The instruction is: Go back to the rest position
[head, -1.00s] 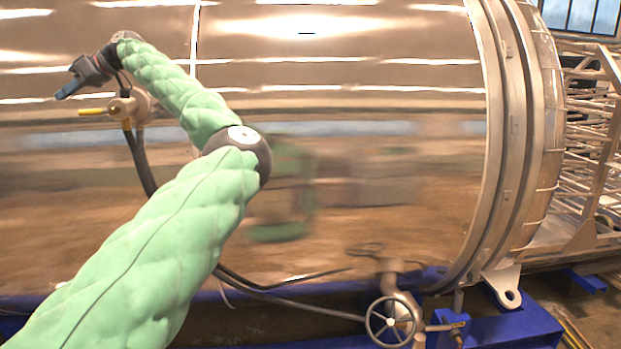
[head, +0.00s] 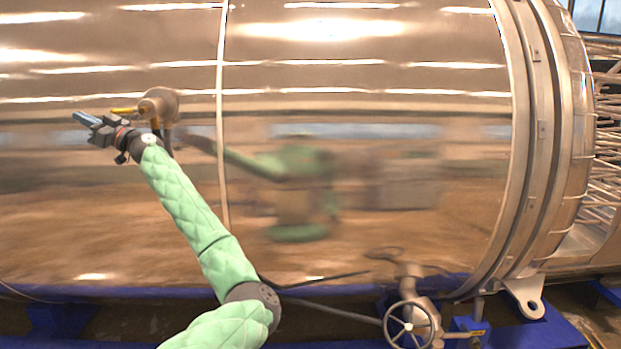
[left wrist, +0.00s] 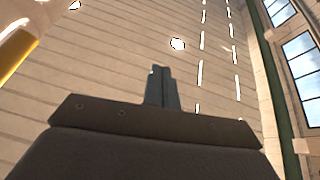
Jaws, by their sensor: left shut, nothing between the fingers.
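My left gripper (head: 87,120) is at the left in the head view, at the end of my green padded arm, pointing to the left. Its dark fingers are together with nothing between them. In the left wrist view the closed fingers (left wrist: 162,86) point up the picture toward a pale panelled wall. A round port fitting (head: 158,105) with a yellow handle (head: 125,110) sits on the chamber just beyond the gripper. I cannot tell the exact gap between them. My right gripper is not in view.
The shiny chamber (head: 370,150) fills most of the head view and mirrors my green body. A yellow bar (left wrist: 17,52) shows at the wrist view's left edge.

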